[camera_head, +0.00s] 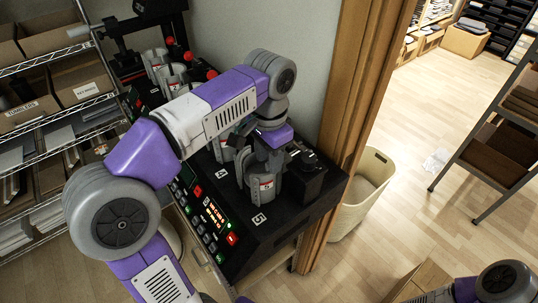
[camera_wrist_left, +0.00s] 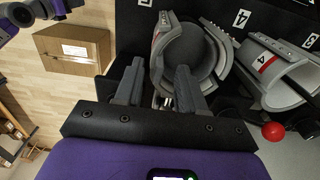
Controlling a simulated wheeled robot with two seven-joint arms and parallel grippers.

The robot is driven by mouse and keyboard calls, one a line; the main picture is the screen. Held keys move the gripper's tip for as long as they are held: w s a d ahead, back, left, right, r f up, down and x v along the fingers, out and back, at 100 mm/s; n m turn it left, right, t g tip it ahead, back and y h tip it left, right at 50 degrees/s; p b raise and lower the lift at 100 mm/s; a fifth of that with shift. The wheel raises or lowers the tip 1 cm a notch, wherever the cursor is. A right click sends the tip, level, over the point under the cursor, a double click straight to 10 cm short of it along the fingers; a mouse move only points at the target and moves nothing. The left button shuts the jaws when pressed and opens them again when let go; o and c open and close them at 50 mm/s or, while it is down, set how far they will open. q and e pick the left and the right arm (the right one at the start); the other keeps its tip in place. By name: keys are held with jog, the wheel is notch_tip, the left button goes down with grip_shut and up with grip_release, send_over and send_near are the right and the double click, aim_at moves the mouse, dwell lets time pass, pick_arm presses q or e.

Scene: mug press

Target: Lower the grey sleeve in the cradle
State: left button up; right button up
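A grey curved sleeve (camera_head: 263,187) with a red-marked white label stands at the station marked 5 on the black press (camera_head: 265,222). In the left wrist view the sleeve (camera_wrist_left: 161,40) is an open ring around a dark round hollow, seated at its cradle; how firmly it sits I cannot tell. My left gripper (camera_head: 268,150) is over this station. In the left wrist view its two fingers (camera_wrist_left: 158,87) are apart, with the near edge of the sleeve between or just beyond them. I see no clear grip on it. My right gripper is out of view; only part of my right arm shows.
A neighbouring sleeve (camera_wrist_left: 285,70) marked 4 stands close by, with a red knob (camera_wrist_left: 273,131). A lit control panel (camera_head: 213,213) is at the press front. A wooden door frame (camera_head: 355,90) and a cream bin (camera_head: 362,190) are to the right. A cardboard box (camera_wrist_left: 73,50) is on the floor.

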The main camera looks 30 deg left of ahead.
pick_arm(q)
notch_tip(320, 180, up, 8)
jog(key=shift+f+p, duration=0.2)
jog(key=shift+p, duration=0.7)
